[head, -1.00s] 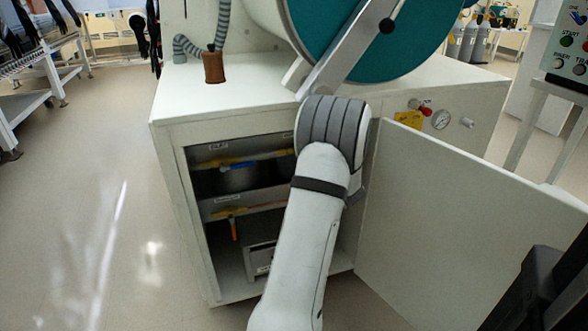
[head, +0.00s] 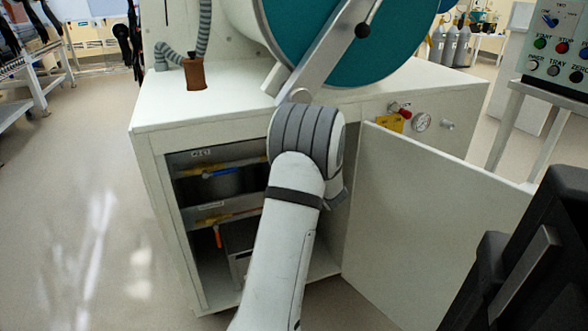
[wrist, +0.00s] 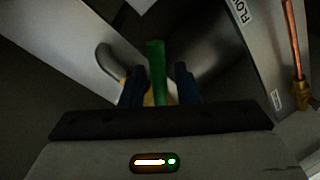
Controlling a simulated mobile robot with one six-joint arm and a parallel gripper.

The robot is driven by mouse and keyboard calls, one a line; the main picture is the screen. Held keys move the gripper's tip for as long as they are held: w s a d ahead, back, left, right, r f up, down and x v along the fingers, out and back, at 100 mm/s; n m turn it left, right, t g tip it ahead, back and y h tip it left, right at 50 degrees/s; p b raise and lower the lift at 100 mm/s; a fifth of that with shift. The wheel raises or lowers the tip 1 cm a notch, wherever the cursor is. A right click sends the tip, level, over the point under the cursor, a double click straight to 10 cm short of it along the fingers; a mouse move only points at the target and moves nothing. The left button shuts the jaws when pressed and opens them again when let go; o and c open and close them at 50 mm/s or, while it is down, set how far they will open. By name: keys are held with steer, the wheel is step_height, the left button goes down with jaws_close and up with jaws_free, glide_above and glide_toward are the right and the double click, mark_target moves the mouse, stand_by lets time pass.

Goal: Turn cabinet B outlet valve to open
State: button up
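In the wrist view a green handle (wrist: 156,68) stands between the two dark blue fingers of my gripper (wrist: 161,74). A yellow part shows at its base, partly hidden by the fingers. The fingers are apart, with a gap visible on the right of the handle; the left finger is close to it. In the head view my arm reaches into an open white cabinet (head: 160,190) and hides my gripper and the green handle. A blue valve handle (head: 220,171) sits on the upper pipe, and an orange handle (head: 217,236) hangs lower.
The cabinet door (head: 430,210) stands open to the right of my arm. A button panel (head: 555,45) stands at right. A copper tube (wrist: 292,40) shows in the wrist view. Floor at left is clear.

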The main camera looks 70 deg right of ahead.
steer(key=shift+s, duration=0.15)
steer(key=shift+s+a+r, duration=0.15)
steer(key=shift+s, duration=0.1)
steer(key=f+p+v, duration=0.1)
steer(key=p+v, duration=0.1)
steer(key=v, duration=0.5)
steer(key=shift+r, duration=0.4)
steer(key=shift+w, duration=0.1)
steer(key=shift+c, duration=0.4)
